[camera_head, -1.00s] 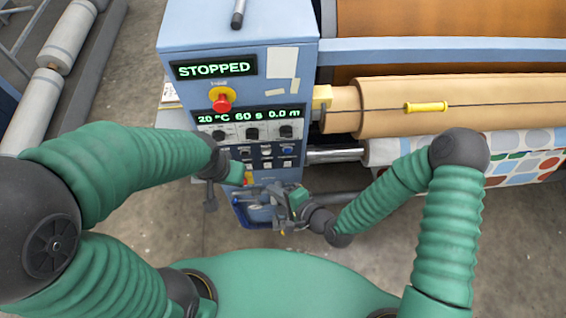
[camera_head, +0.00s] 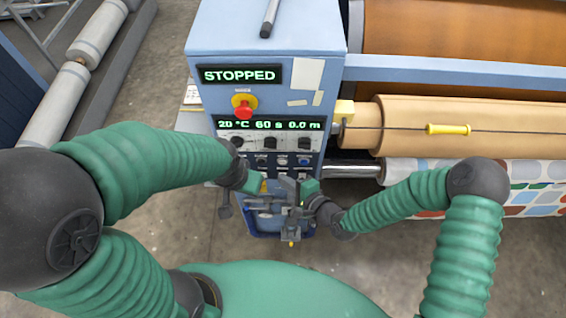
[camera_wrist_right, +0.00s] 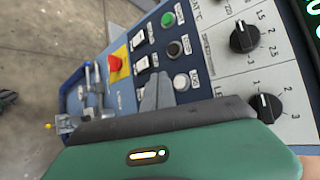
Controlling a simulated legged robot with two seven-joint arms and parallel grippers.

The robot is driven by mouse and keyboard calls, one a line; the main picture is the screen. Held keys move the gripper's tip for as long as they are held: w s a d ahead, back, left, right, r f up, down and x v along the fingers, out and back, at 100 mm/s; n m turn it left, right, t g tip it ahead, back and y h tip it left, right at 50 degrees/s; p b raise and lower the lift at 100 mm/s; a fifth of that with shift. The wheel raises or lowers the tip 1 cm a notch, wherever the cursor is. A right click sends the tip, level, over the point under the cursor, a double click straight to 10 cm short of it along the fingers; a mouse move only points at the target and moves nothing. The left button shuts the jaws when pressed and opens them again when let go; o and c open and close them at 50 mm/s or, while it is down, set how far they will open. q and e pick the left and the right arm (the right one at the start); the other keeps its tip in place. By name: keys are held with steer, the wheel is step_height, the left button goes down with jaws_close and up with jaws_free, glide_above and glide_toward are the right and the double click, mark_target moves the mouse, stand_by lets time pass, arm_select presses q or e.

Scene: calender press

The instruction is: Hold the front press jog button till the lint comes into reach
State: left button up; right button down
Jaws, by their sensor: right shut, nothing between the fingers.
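The press control panel (camera_head: 228,141) faces me on a blue cabinet, with several small buttons; their labels are too small to read. My right gripper (camera_head: 288,184) is shut and empty in front of the lower panel. In the right wrist view its fingertips (camera_wrist_right: 154,88) are close beside a pale round button (camera_wrist_right: 181,82); I cannot tell whether they touch it. A green button (camera_wrist_right: 168,18) and a black button (camera_wrist_right: 174,48) are in the same row. My left gripper (camera_head: 264,204) is low by the panel, overlapped by the right one; its jaws are unclear. I see no lint.
The display (camera_head: 240,75) reads STOPPED. A red emergency knob (camera_head: 243,108) is below it, and another red stop (camera_wrist_right: 117,63) shows near the fingers. A tan roller (camera_head: 480,112), a yellow handle (camera_head: 447,129) and patterned cloth (camera_head: 540,173) are at the right.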

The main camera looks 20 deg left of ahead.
mark_target(282, 162)
steer(key=shift+w+a, duration=0.2)
steer(key=shift+w, duration=0.35)
steer(key=shift+w+a, duration=0.2)
steer(key=shift+w, duration=0.3)
stand_by(1.2)
steer(key=shift+w+r, duration=0.1)
steer(key=shift+w, duration=0.25)
steer(key=shift+w+a, duration=0.15)
steer(key=shift+w, duration=0.25)
stand_by(2.3)
steer(key=shift+s, duration=0.1)
stand_by(1.7)
steer(key=shift+s+d, duration=0.2)
steer(key=shift+s, duration=0.5)
